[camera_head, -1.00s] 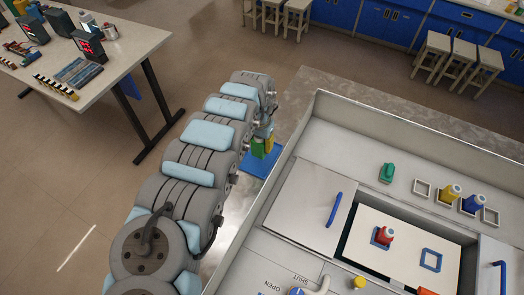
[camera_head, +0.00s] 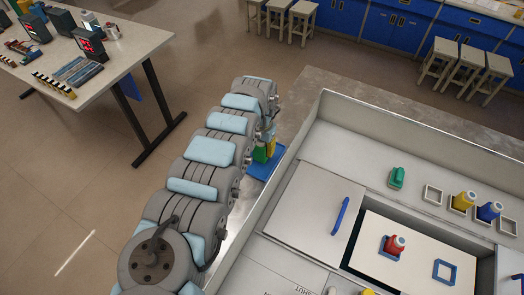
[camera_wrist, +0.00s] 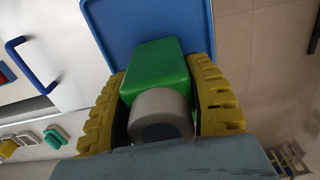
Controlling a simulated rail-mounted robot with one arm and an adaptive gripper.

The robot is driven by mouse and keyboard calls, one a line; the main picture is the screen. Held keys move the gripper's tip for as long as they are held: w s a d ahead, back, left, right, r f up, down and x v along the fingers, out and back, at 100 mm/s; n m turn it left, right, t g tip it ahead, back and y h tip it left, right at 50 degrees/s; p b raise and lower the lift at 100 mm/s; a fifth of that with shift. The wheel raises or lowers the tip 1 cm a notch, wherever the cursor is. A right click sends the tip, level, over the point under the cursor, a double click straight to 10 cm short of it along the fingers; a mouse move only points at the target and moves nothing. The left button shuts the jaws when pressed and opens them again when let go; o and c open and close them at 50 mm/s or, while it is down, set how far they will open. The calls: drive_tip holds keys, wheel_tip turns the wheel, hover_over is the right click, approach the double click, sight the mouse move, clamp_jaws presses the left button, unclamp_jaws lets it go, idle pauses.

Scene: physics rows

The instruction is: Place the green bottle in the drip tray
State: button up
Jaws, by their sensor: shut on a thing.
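The green bottle (camera_wrist: 158,75) is a green block-shaped body with a pale grey round cap, which faces the wrist camera. My gripper (camera_wrist: 163,95) is shut on it, with a yellow ridged finger on each side. In the head view the green bottle (camera_head: 260,154) shows only in part beside my arm. A blue tray, which looks like the drip tray (camera_head: 265,172), lies under or just behind the bottle.
A walled bench (camera_head: 322,130) stands right of the tray. It holds a handled sliding panel (camera_head: 305,205), a red bottle (camera_head: 395,245), a yellow bottle (camera_head: 463,202), a blue bottle (camera_head: 489,212) and a separate green piece (camera_head: 397,178). Floor is open left of my arm.

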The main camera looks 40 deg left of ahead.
drive_tip(key=shift+r, duration=0.1)
drive_tip(key=o, duration=1.2)
drive_tip(key=shift+r+b, duration=0.4)
drive_tip(key=shift+r, duration=5.6)
drive_tip(key=shift+w+f, duration=0.1)
drive_tip(key=shift+w, duration=0.05)
